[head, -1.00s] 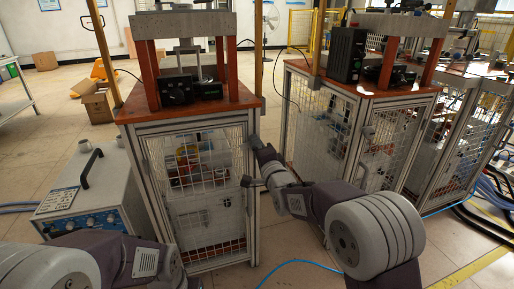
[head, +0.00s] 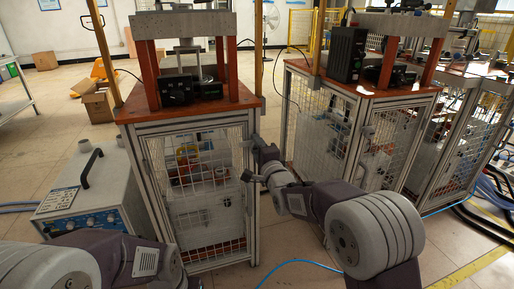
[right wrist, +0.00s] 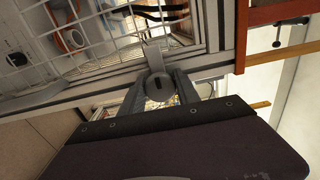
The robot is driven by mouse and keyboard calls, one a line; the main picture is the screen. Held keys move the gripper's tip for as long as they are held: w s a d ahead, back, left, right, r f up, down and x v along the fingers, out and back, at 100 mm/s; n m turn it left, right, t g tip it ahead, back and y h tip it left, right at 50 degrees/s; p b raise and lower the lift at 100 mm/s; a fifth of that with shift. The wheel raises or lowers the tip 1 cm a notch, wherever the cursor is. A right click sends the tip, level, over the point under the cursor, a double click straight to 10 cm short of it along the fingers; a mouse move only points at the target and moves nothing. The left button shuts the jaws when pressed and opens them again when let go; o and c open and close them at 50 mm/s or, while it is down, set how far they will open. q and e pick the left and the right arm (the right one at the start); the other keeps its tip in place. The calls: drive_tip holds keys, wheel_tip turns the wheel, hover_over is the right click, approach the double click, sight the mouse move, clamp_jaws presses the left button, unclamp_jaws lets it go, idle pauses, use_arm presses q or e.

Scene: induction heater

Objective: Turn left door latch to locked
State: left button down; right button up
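The left cabinet's wire-mesh door (head: 205,205) is closed against its aluminium frame. In the right wrist view the latch is a round grey knob (right wrist: 158,88) with a flat pale tab (right wrist: 153,55) that reaches over the mesh door edge. My right gripper (head: 254,159) is at the right edge of that door. Its two fingers stand one on each side of the knob, apart from each other; firm contact is not clear. In the head view the latch is mostly hidden by the gripper. My left arm shows at the lower left, but its fingers are not visible.
A grey-white power unit (head: 88,195) stands left of the cabinet. A second mesh cabinet (head: 318,130) stands close on the right, behind my right arm. A blue cable (head: 300,262) lies on the floor in front. The orange cabinet top (head: 135,108) overhangs above the door.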

drive_tip(key=o, duration=0.4)
drive_tip(key=p+v, duration=0.2)
drive_tip(key=v, duration=0.7)
drive_tip(key=shift+d, duration=0.1)
